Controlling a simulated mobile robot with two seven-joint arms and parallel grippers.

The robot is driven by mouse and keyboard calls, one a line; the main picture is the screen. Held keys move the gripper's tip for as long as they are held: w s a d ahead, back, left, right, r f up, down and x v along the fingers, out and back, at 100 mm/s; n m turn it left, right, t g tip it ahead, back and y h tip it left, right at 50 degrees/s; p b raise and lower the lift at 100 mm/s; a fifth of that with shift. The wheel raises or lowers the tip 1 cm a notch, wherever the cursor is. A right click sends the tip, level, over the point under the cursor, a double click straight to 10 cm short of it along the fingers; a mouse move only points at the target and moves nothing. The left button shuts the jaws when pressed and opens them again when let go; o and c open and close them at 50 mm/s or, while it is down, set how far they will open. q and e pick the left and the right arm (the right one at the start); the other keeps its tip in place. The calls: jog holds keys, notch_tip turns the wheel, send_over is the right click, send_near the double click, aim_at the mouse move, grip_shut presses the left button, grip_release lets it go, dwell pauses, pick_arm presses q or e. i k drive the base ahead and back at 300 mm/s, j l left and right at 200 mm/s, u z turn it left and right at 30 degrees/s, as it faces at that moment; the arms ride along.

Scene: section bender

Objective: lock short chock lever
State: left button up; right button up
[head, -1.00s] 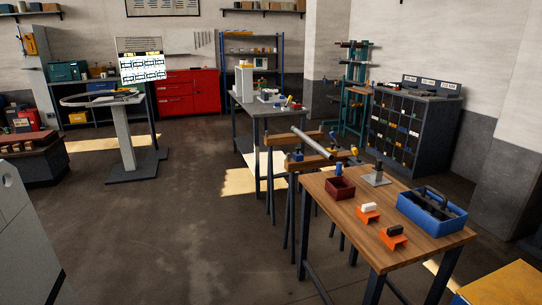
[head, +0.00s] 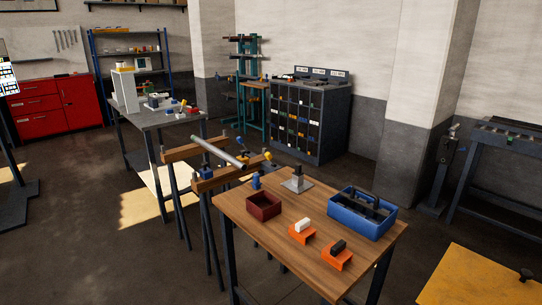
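I cannot tell for certain which thing is the short chock or its lever. A metal tube (head: 220,152) lies across two wooden-topped trestles (head: 232,178). Small blue parts (head: 206,172) and yellow parts (head: 267,156) sit near it on the trestle tops; any lever there is too small to read. On the wooden table (head: 262,236) stand one orange piece with a white block (head: 301,233) and another with a black block (head: 337,254). Neither of my grippers shows in the head view.
The wooden table also holds a dark red box (head: 264,206), a blue tote (head: 362,213) and a grey stand (head: 297,182). A grey bench (head: 170,117) is behind the trestles. A yellow surface (head: 475,278) is at lower right. Open floor (head: 90,255) lies at left.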

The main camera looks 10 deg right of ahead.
aim_at(269, 155)
jog(key=i+j+z, duration=0.35)
jog(key=i+j, duration=0.25)
jog(key=j, duration=0.25)
jog(key=i+j+z, duration=0.1)
jog(key=i+j, duration=0.15)
jog(key=j, duration=0.2)
jog(key=i+j+z, duration=0.1)
jog(key=i+j, duration=0.15)
jog(key=j, duration=0.25)
jog(key=i+j, duration=0.2)
jog(key=j, duration=0.3)
jog(key=i+j+z, duration=0.1)
jog(key=j, duration=0.45)
jog(key=i+j, duration=0.3)
jog(key=j, duration=0.2)
jog(key=i+j+z, duration=0.1)
jog(key=j, duration=0.45)
jog(key=i+j, duration=0.3)
jog(key=j, duration=0.25)
jog(key=z, duration=0.05)
